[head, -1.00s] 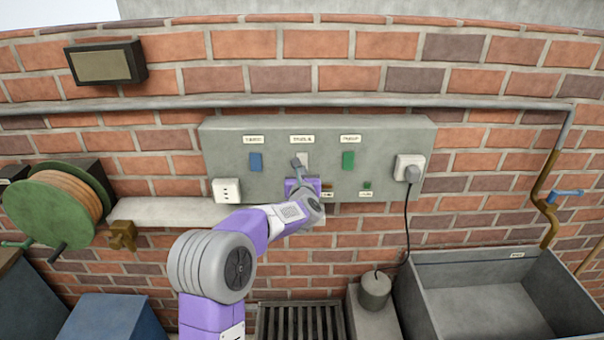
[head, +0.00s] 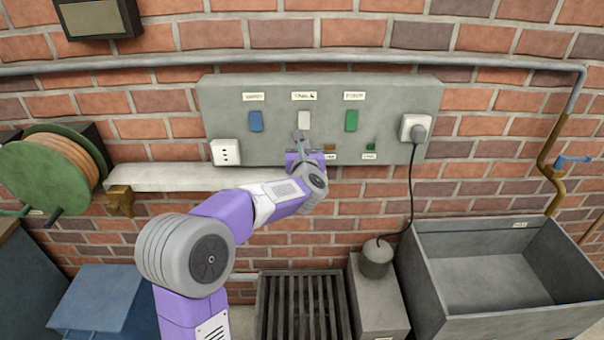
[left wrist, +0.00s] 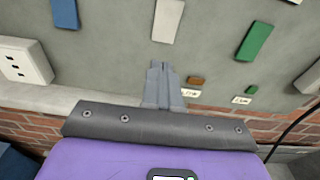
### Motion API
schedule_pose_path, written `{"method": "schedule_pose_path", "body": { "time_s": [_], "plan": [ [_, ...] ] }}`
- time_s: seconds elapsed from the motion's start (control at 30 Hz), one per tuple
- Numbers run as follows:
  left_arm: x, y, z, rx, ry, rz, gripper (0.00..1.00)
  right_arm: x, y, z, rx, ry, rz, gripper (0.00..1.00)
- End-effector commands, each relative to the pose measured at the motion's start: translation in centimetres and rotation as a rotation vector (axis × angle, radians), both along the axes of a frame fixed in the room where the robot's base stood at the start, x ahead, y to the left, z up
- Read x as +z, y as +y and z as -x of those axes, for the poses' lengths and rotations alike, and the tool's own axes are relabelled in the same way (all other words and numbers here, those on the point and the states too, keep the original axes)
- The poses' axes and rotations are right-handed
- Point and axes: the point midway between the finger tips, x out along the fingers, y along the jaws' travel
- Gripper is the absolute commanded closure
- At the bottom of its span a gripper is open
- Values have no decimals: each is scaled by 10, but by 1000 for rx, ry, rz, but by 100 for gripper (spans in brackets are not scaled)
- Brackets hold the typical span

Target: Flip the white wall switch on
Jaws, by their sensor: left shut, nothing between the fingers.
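The white wall switch (head: 304,121) is the middle one of three large switches on the grey panel (head: 280,152). It also shows at the top of the left wrist view (left wrist: 168,20). My left gripper (head: 299,136) is shut and empty, just below the white switch. In the left wrist view its closed fingertips (left wrist: 158,68) point up toward the switch, with a gap of bare panel between them in the picture. Whether the tips touch the panel I cannot tell. My right gripper is not in view.
A blue switch (head: 256,121) and a green switch (head: 351,120) flank the white one. A socket (head: 226,152) is at the panel's left, and a plug with a black cord (head: 416,130) at its right. A shelf (head: 160,177) and a sink (head: 500,280) stand lower.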

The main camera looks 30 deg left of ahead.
Motion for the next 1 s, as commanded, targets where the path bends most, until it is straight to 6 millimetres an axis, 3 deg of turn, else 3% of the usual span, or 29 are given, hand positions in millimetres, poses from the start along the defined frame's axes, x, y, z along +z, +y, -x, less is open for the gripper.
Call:
{"method": "schedule_pose_path", "body": {
  "time_s": [0.2,0.4,1.0],
  "plan": [
    [-5,-24,39,-3,-2,0,100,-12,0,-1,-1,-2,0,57],
    [-8,-37,62,-1,-2,0,100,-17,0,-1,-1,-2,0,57],
    [-8,-41,69,0,-1,0,100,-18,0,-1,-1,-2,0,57]
  ]
}}
